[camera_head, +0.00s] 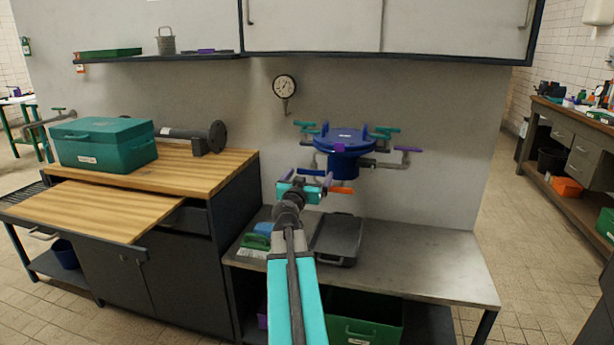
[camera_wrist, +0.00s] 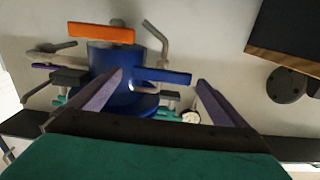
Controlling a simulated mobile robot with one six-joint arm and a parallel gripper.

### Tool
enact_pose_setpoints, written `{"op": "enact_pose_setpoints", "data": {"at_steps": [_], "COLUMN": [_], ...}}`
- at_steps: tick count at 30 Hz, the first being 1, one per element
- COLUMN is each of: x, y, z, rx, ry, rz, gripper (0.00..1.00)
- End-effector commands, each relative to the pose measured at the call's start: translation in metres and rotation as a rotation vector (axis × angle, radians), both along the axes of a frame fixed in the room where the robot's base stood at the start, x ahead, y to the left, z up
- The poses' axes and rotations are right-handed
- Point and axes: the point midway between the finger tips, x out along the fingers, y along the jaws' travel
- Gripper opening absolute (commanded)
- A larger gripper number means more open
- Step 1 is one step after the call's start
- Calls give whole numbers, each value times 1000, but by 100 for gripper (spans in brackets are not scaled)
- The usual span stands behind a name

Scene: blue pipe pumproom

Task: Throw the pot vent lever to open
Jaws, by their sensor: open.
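A blue lidded pot (camera_head: 345,143) hangs on the wall above the steel bench, with teal clamp handles around its lid. It also shows in the wrist view (camera_wrist: 108,62). An orange lever (camera_head: 342,190) is low on the pot; it shows at the top of the wrist view (camera_wrist: 100,33). A purple lever (camera_head: 408,149) is on its right side. A blue lever (camera_wrist: 163,77) on a bent pipe lies across the space between my fingertips in the wrist view. I cannot tell which lever is the vent's. My gripper (camera_head: 307,178) is open in front of the pot.
A grey tray (camera_head: 337,240) lies on the steel bench (camera_head: 425,270) below my gripper. A gauge (camera_head: 285,87) is on the wall left of the pot. A teal toolbox (camera_head: 104,145) stands on the wooden counter. The bench's right side is clear.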

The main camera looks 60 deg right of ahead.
Motion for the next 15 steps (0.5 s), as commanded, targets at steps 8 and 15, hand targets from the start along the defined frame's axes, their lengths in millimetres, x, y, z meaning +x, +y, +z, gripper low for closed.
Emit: {"op": "enact_pose_setpoints", "data": {"at_steps": [8,15], "x": [3,3], "y": [-9,-9], "z": [0,-1], "rx": [1,0], "ry": [0,0], "rz": [0,0], "gripper": [97,97]}}
